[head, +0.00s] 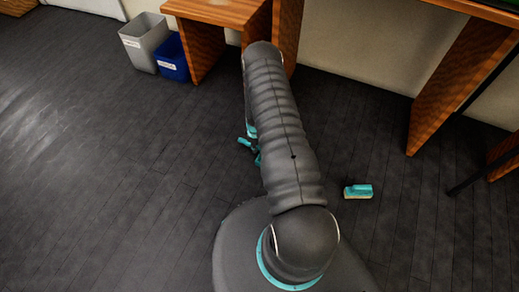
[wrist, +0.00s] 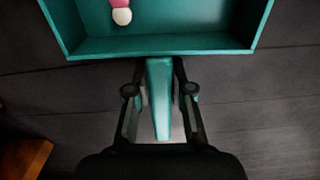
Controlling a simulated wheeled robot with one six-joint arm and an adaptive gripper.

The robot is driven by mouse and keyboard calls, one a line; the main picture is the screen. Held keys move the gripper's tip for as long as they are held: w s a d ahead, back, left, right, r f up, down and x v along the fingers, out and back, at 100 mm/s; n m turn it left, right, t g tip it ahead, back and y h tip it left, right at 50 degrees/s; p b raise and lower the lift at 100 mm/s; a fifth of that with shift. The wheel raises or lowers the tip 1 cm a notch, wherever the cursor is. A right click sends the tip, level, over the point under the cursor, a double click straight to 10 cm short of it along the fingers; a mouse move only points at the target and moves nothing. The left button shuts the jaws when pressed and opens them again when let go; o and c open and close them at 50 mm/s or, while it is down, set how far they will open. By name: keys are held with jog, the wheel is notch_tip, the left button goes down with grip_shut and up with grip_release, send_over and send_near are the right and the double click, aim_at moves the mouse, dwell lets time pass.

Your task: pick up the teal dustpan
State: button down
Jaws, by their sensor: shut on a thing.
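The teal dustpan (wrist: 200,45) fills the top of the wrist view, its tray cut off by the picture's edge. Its handle points down the picture, between the fingers of my gripper (wrist: 160,80). My gripper is shut on that handle. A white bead (wrist: 121,16) and a pink bead (wrist: 118,4) lie inside the tray. In the head view my arm hides most of the gripper area. Small teal parts show left of the arm there, and I cannot tell whether they belong to the dustpan.
A teal block with a pale underside (head: 358,191) lies on the floor right of my arm. A grey bin (head: 145,42) and a blue bin (head: 172,58) stand at the back left. Wooden furniture (head: 463,75) stands right and behind. The dark floor at left is clear.

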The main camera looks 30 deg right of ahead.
jog(key=shift+w+r, duration=0.1)
jog(key=shift+r, duration=0.45)
jog(key=r, duration=0.2)
jog(key=s+r, duration=0.1)
jog(key=shift+d+r, duration=0.4)
jog(key=s+d+r, duration=0.6)
jog(key=s+d, duration=0.1)
jog(key=shift+s+d, duration=0.2)
jog(key=shift+a, duration=0.1)
